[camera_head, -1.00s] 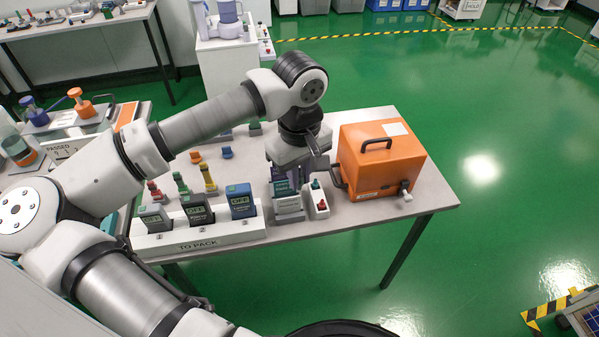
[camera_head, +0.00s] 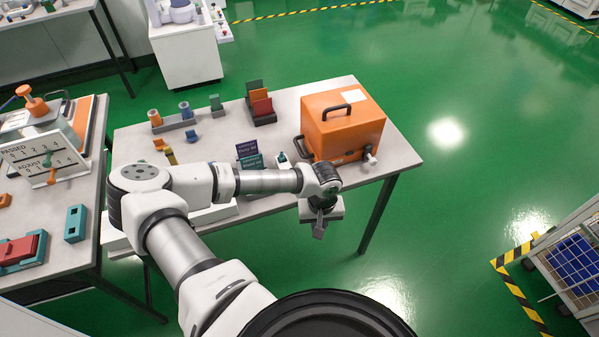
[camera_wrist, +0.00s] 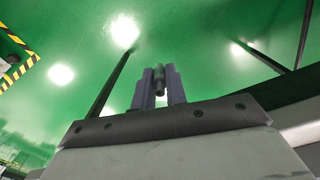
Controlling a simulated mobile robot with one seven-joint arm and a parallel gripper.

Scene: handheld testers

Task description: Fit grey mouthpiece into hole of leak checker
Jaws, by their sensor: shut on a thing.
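My gripper (camera_head: 319,230) appears just off the table's front edge, below the orange box in the head view. In the wrist view its two fingers (camera_wrist: 159,88) are shut on a small dark grey cylindrical piece (camera_wrist: 159,76), which looks like the grey mouthpiece. The piece sits between the fingertips, with green floor behind it. I cannot tell for sure which thing is the leak checker, and I see no hole for the mouthpiece. The row of handheld testers is mostly hidden behind my arm.
The orange box (camera_head: 342,122) with a black handle stands at the table's right end, a pale knob (camera_head: 370,161) at its corner. Small stands and cards (camera_head: 248,153) are near the middle. A side table (camera_head: 93,190) is at left.

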